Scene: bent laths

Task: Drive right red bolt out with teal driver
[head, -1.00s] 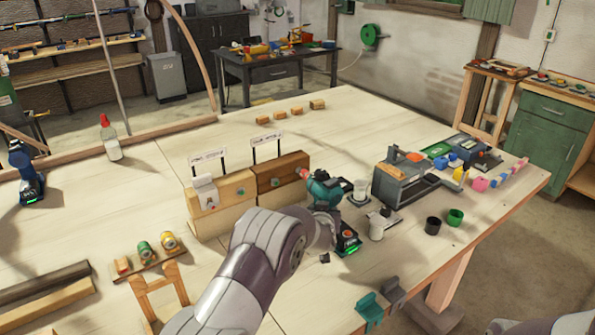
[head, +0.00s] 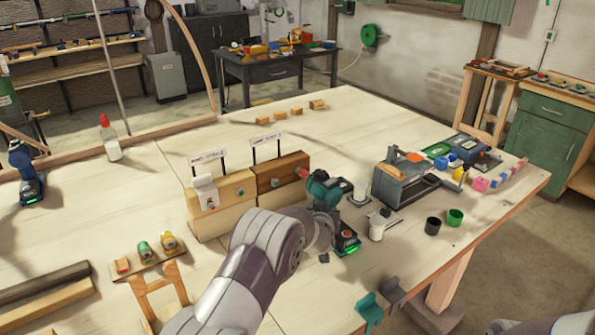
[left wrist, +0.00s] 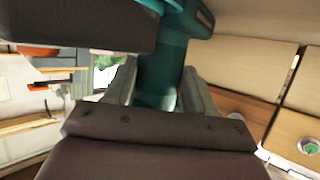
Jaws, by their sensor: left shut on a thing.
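My left gripper (left wrist: 158,95) is shut on the teal driver (left wrist: 165,55), its fingers on either side of the handle. In the head view the teal driver (head: 325,190) stands at the right end of the dark brown block (head: 290,165), its nose pointing left. A red spot (head: 302,173) shows at the nose against the block; I cannot tell whether it is the bolt or part of the driver. A green bolt head (head: 275,182) sits further left on the block. My left fingertips are hidden in the head view. My right gripper is out of view.
A light wooden block (head: 235,188) with a white fitting (head: 204,190) stands left of the dark block. A grey toolbox (head: 405,180) and black and green cups (head: 455,217) are to the right. A blue driver (head: 27,172) stands far left. The table's back middle is mostly clear.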

